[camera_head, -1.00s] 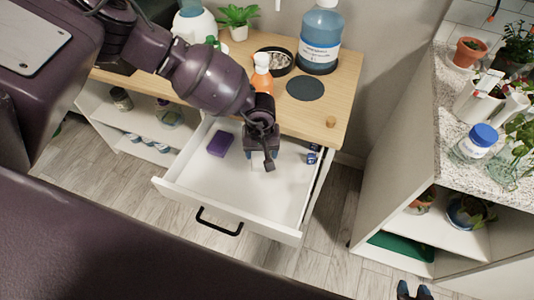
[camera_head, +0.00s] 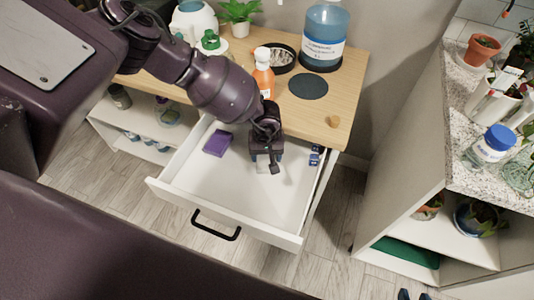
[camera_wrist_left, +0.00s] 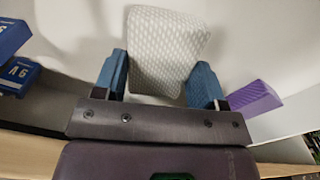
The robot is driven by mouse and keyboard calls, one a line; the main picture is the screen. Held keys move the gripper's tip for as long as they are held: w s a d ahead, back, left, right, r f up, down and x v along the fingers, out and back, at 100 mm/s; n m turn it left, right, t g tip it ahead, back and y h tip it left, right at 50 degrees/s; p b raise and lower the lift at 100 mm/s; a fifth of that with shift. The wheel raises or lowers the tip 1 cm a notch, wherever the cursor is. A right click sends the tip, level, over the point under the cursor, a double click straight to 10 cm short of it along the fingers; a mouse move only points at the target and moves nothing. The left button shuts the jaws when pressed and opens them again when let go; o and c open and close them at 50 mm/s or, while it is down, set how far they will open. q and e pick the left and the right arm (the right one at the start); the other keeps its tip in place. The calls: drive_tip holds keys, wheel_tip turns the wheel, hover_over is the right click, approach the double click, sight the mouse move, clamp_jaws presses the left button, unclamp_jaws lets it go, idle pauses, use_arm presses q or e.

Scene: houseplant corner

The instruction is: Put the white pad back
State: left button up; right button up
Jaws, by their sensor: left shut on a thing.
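The white pad (camera_wrist_left: 165,50), a pale block with a woven-looking pattern, sits between the two blue fingers of my left gripper (camera_wrist_left: 163,85) in the left wrist view. My left gripper (camera_head: 266,158) is shut on it inside the open white drawer (camera_head: 235,197). In the head view the pad (camera_head: 262,160) is mostly hidden by the gripper. I cannot tell whether the pad touches the drawer floor. The fingertips of my right gripper (camera_head: 413,295) show apart at the bottom edge, with nothing seen between them.
A purple block (camera_head: 217,143) lies at the drawer's left, and small blue boxes (camera_head: 315,156) lie at its right. The wooden top (camera_head: 335,105) above holds an orange bottle (camera_head: 263,75), a large blue bottle (camera_head: 323,38) and a dark disc (camera_head: 308,86). The drawer's front half is clear.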

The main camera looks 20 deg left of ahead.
sight(267, 157)
use_arm(q)
drive_tip(key=shift+f, duration=0.15)
drive_tip(key=o, duration=0.8)
drive_tip(key=shift+o, duration=0.2)
drive_tip(key=shift+r, duration=0.55)
wheel_tip(267, 157, up, 11)
drive_tip(key=p, duration=0.2)
drive_tip(key=shift+r, duration=0.15)
